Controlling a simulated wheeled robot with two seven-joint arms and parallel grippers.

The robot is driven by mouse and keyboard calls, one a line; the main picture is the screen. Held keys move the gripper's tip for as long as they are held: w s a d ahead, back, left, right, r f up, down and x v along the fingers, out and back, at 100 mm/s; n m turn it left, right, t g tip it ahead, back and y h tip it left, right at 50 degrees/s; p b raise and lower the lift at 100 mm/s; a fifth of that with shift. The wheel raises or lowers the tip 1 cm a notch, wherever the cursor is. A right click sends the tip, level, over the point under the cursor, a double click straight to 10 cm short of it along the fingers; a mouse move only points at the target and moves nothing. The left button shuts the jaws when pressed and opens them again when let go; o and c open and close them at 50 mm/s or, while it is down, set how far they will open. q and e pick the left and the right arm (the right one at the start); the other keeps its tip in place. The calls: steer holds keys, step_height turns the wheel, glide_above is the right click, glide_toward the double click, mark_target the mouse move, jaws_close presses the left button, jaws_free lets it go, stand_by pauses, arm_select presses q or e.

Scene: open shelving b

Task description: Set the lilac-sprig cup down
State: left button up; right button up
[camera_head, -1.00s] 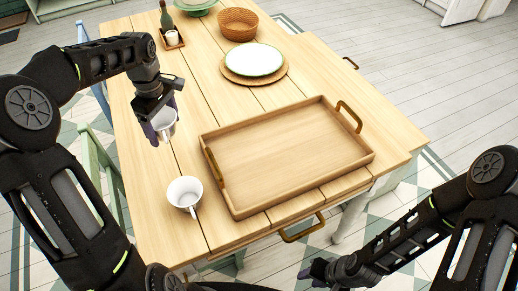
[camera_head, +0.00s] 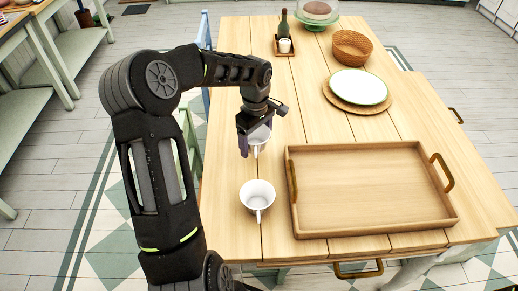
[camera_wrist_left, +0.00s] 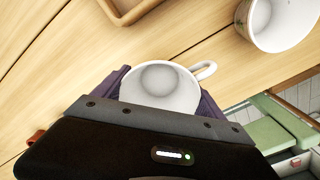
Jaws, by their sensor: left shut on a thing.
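My left gripper (camera_head: 256,138) is shut on a white cup (camera_head: 260,140) over the left part of the wooden table, left of the tray. In the left wrist view the held cup (camera_wrist_left: 160,86) sits upright between the two fingers, its handle to the right. No lilac sprig shows on its visible sides. I cannot tell whether its base touches the table. A second white cup (camera_head: 257,194) stands upright on the table, nearer to me; it also shows in the left wrist view (camera_wrist_left: 280,22). My right gripper is out of view.
A wooden tray (camera_head: 370,233) with brass handles lies empty to the right. Behind are a white plate (camera_head: 360,86) on a round mat, a wicker basket (camera_head: 352,47), a bottle (camera_head: 284,27) and a cake stand (camera_head: 318,24). The table's left edge is close to the cups.

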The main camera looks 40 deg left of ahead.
arm_select(q)
steer(key=shift+f, duration=0.2)
steer(key=shift+f, duration=1.85)
steer(key=shift+f, duration=0.15)
steer(key=o, duration=1.5)
step_height(320, 180, up, 12)
steer(key=shift+r, duration=0.15)
